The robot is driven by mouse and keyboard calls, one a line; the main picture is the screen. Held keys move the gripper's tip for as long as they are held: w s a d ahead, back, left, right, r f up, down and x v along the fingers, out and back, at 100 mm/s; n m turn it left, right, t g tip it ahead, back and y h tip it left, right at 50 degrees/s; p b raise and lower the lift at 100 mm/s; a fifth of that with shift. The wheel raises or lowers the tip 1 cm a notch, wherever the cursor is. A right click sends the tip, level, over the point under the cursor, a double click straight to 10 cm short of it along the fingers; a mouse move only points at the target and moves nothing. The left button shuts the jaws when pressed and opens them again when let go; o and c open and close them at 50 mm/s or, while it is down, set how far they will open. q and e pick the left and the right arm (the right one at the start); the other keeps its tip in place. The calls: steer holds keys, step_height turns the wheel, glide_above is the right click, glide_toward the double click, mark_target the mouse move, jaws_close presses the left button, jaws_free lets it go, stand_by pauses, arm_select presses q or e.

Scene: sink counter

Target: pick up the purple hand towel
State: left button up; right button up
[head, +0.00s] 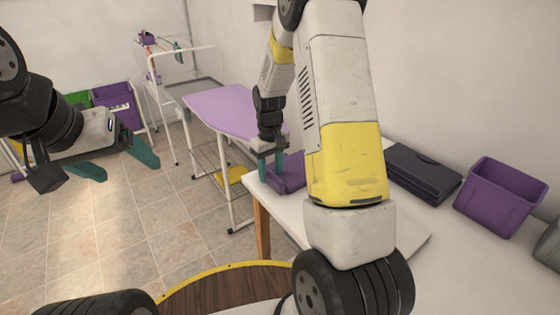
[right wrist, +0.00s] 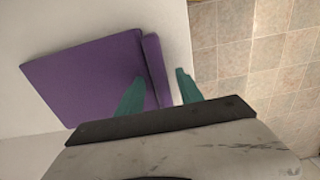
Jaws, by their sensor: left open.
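The purple hand towel (head: 291,171) lies on the white counter near its left edge, partly hidden behind my right arm in the head view. My right gripper (head: 270,172) points down at the towel. Its teal fingers (right wrist: 160,85) are apart, one over the towel and one just beyond its right edge, with the strip between them. Contact cannot be told. My left gripper (head: 128,168) is open and empty above the floor at left.
A dark folded case (head: 422,172) and a purple bin (head: 498,196) stand on the white counter (head: 480,270) at right. An ironing board (head: 225,107) with a purple cover stands beyond the counter. A drying rack and baskets are at the back.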

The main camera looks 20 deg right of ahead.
jaws_close()
stand_by(1.2)
